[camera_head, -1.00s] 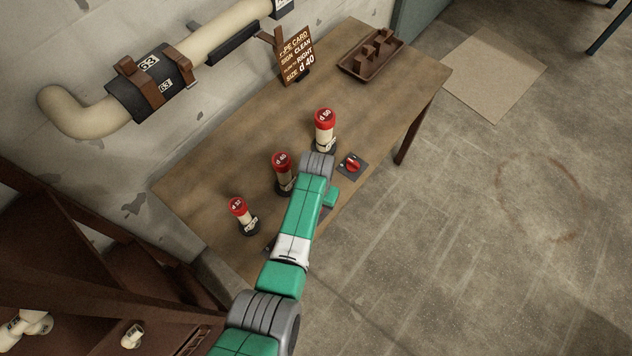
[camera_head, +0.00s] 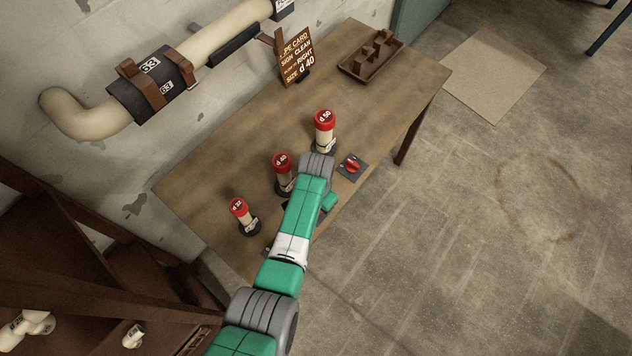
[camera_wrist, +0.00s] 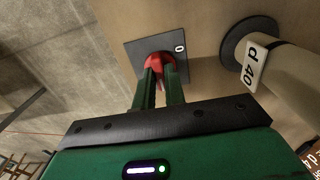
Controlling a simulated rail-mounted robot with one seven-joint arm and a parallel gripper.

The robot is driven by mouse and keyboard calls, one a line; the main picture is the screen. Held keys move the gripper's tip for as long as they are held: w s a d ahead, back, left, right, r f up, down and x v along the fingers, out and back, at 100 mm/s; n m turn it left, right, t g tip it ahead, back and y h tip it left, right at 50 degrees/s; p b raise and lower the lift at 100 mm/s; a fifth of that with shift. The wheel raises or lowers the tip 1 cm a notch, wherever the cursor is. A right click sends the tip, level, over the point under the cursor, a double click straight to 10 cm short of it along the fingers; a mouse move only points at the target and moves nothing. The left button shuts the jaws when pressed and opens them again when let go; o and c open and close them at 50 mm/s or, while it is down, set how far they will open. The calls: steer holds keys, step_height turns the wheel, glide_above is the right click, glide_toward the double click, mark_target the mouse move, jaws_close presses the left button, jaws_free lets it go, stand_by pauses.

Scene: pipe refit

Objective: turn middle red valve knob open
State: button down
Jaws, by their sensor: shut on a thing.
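The middle red valve knob (camera_wrist: 158,61) sits on a dark square plate (camera_wrist: 136,47) marked 0, beside the d 40 pipe (camera_wrist: 285,75) in the wrist view. My gripper (camera_wrist: 160,77) is shut on this knob, with one green finger on each side of it. The fingers cover part of the knob, so its exact pointing angle is hard to tell. In the head view my arm hides the middle knob. The d 40 pipe stub (camera_head: 283,174) with its red cap stands upright just left of my wrist.
The d 50 stub (camera_head: 324,132) stands beyond my wrist, with another red knob (camera_head: 352,166) to its lower right. A third red-capped stub (camera_head: 241,216) stands at left. A sign card (camera_head: 296,57) and a brown tray (camera_head: 371,54) are at the back of the wooden table (camera_head: 225,150).

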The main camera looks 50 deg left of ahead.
steer(key=c, duration=1.5)
jaws_free()
steer(key=shift+o, duration=0.2)
step_height(320, 180, up, 8)
steer(key=p, duration=0.2)
steer(key=shift+p, duration=0.35)
